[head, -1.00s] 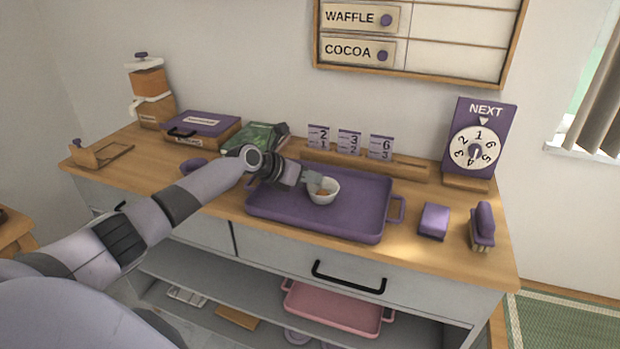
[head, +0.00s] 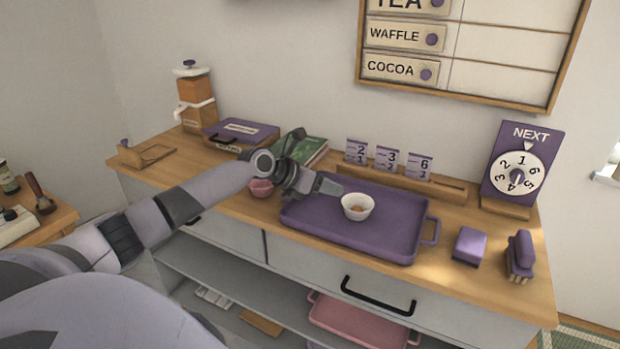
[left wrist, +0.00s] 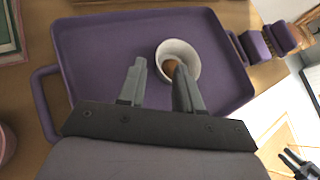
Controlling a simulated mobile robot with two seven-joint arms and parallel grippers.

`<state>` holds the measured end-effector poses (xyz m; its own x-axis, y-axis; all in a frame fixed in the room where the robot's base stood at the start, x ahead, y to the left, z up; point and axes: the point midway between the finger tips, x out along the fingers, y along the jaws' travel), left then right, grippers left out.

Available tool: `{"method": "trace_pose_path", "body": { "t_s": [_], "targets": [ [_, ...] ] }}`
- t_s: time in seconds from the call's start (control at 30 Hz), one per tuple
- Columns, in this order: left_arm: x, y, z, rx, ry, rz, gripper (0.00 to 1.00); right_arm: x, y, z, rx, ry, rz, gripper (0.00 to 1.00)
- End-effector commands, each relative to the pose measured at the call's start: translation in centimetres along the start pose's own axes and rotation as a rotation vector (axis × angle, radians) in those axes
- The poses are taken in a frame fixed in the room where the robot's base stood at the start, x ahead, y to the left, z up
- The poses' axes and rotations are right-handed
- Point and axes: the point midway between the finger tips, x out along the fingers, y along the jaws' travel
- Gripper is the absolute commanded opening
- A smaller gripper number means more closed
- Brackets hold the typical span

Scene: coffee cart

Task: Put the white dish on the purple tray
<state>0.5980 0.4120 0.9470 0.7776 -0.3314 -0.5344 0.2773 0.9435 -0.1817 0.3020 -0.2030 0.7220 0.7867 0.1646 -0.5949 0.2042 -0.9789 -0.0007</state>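The white dish (head: 357,207) stands upright on the purple tray (head: 400,238), with something brown inside. The dish also shows in the left wrist view (left wrist: 190,55), near the upper middle of the tray (left wrist: 95,60). My left gripper (head: 328,186) is left of the dish and apart from it in the head view. In the left wrist view my left gripper (left wrist: 160,75) has its fingers spread with nothing between them; the right finger overlaps the dish's near rim in the picture. A dark pronged shape (left wrist: 297,160) at the lower right may be my right gripper.
A pink bowl (head: 262,188) and green book (head: 305,150) are by my left wrist. Number cards (head: 388,162) stand behind the tray. A purple block (head: 469,245), a brush (head: 520,255) and a dial stand (head: 520,170) are to the right.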

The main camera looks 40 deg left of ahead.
Motion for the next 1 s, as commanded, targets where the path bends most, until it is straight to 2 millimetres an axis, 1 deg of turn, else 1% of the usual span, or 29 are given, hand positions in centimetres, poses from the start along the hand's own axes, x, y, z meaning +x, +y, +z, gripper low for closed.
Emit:
{"method": "trace_pose_path", "body": {
  "t_s": [0.03,0.2,0.4,0.53,1.0],
  "targets": [
    [-1.1,0.2,-0.1,0.002,0.002,0.003,0.34,-0.1,0.0,-0.1,0.0,0.0,0.0,0.43],
    [-3.7,0.1,-0.1,0.001,0.002,0.002,0.34,-0.1,0.0,-0.1,0.0,0.0,0.0,0.43],
    [-5.3,0.1,-0.1,-0.001,0.0,0.001,0.34,-0.1,0.0,-0.1,0.0,0.0,0.0,0.43],
    [-5.7,0.0,0.0,0.0,0.0,0.0,0.34,-0.1,0.0,-0.1,0.0,0.0,0.0,0.43],
    [-5.7,0.0,0.0,0.0,-0.001,0.0,0.34,-0.1,0.0,-0.1,0.0,0.0,0.0,0.43]
  ]
}}
